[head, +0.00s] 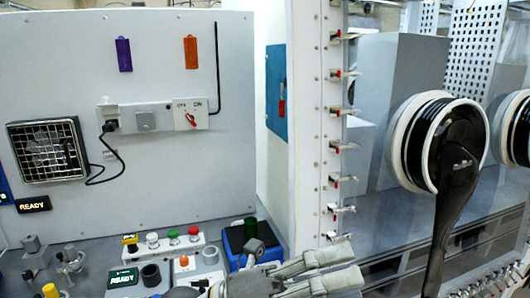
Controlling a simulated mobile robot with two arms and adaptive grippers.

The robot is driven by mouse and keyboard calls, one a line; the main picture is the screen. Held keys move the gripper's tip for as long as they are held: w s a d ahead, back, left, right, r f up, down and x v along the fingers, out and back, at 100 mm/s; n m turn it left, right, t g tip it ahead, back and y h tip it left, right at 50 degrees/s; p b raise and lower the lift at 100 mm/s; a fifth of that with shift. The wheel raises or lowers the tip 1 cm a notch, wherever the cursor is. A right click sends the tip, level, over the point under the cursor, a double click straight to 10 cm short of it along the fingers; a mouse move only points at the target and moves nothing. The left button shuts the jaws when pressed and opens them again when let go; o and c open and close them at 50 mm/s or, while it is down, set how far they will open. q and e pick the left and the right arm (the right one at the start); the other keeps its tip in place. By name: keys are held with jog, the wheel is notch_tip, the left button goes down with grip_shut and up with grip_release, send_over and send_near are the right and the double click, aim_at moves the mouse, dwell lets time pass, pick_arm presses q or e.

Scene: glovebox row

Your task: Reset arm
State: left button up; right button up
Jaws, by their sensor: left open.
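My left gripper (335,268) is at the bottom middle of the head view, low in front of the bench. Its two grey fingers point right and stand apart, with nothing seen between them. Its arm comes in at the bottom edge, mostly cut off. My right gripper is not seen in the view.
A glovebox port with a hanging black glove (459,180) is at the right. A clamp-lined white frame (318,130) stands in the middle. A button box (160,248), a blue bin (236,236) and small fittings crowd the bench at left, below a panel with a fan (47,150).

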pick_arm(q)
jog(key=w+a+n+t+y, duration=0.45)
jog(key=a+n+t, duration=0.25)
jog(key=n+t, duration=0.35)
jog(key=w+a+n+t+y, duration=0.3)
jog(key=w+a+n+t, duration=0.3)
jog(key=n+t, duration=0.5)
jog(key=w+a+f+n+y, duration=0.2)
jog(key=a+f+n+y, duration=0.55)
jog(key=n+y, duration=0.25)
jog(key=s+a+f+n+g+y, duration=0.2)
jog(key=a+f+n+g, duration=0.15)
jog(key=f, duration=0.45)
jog(key=s+a+f+n+g+y, duration=0.1)
jog(key=a+f+n+g+y, duration=0.3)
jog(key=f, duration=0.4)
jog(key=s+a+f+g+h, duration=0.2)
jog(key=s+f+g, duration=0.9)
jog(key=s+f, duration=0.8)
jog(key=s+f+g, duration=0.1)
jog(key=s+f, duration=0.1)
jog(key=f, duration=1)
jog(key=s+f, duration=0.2)
jog(key=f, duration=1.1)
jog(key=s+a+f+g, duration=0.1)
jog(key=s+a+f, duration=0.2)
jog(key=s+f, duration=1.2)
jog(key=shift+s+f, duration=0.35)
jog(key=shift+s, duration=0.4)
